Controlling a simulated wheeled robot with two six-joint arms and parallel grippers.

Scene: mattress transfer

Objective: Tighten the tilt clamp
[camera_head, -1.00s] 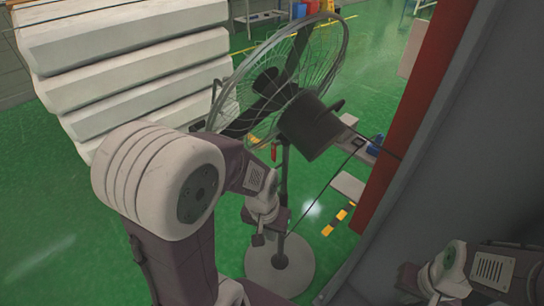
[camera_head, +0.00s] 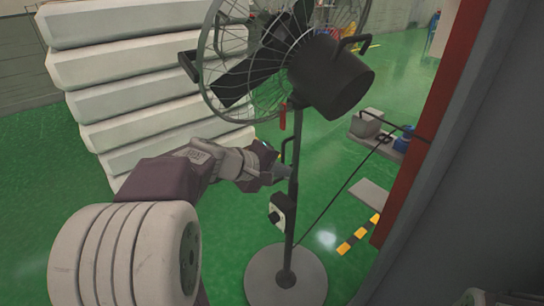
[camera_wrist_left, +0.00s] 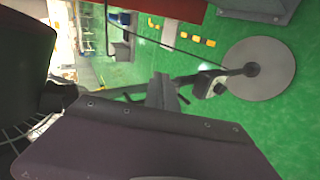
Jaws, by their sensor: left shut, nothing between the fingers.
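The pedestal fan stands ahead with a dark motor housing (camera_head: 330,75), a wire cage (camera_head: 235,70), a thin pole (camera_head: 294,200) and a round grey base (camera_head: 286,278). A small red lever (camera_head: 283,116) hangs by the pole just below the motor; I cannot tell for certain that it is the tilt clamp. My left gripper (camera_head: 280,173) is shut and empty beside the pole, below the red lever. In the left wrist view the gripper (camera_wrist_left: 163,88) overlaps the pole, so contact is unclear. The right gripper is not in view.
A control box (camera_head: 282,212) sits on the pole below my left gripper. Stacked white mattresses (camera_head: 140,90) stand behind at left. A red post (camera_head: 440,110) and grey wall bound the right. A cable runs from the box area toward the right. Green floor is open around the base.

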